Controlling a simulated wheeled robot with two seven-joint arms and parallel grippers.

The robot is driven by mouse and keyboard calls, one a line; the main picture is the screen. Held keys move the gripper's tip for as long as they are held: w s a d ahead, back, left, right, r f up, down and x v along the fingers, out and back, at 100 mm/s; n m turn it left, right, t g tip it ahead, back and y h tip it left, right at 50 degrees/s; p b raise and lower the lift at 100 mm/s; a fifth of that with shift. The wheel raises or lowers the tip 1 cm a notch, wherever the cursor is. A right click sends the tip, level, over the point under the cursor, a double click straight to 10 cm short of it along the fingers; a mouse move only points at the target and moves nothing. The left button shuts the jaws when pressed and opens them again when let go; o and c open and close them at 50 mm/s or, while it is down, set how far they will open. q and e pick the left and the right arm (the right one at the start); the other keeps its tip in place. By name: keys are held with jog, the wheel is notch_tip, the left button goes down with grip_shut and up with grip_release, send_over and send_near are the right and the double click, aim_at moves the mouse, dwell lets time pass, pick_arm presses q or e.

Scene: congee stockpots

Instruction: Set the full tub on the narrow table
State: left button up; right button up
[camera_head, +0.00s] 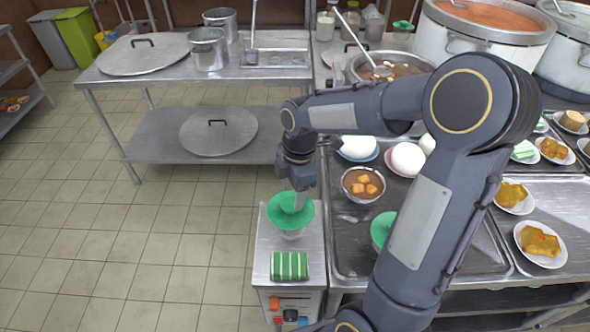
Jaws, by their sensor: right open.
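A tub with a green top (290,220) stands upright on the narrow metal table (257,245), at its far end. My right gripper (299,203) points down at the tub's green top, with its jaws open around or just above the edge; whether they touch it I cannot tell. A second green-topped tub (379,230) stands on the steel counter to the right, partly hidden behind my right arm. What is inside the tubs is hidden. My left gripper is out of view.
A green-striped block (289,266) lies on the near end of the narrow table. The counter (345,262) holds a bowl of brown food (363,184), white rounds on plates (407,159) and large pots (480,35). Floor to the left (130,240) is clear.

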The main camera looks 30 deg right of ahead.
notch_tip(320, 180, up, 7)
jog(key=s+a+m+t+y, duration=0.1)
jog(key=s+a+m+t, duration=0.1)
jog(key=s+m, duration=0.6)
jog(key=s+a+m+t+y, duration=0.1)
jog(key=s+a+m+t, duration=0.2)
jog(key=s+m, duration=0.6)
jog(key=shift+s+r+m, duration=0.25)
jog(key=shift+r+m, duration=0.1)
jog(key=shift+m, duration=0.45)
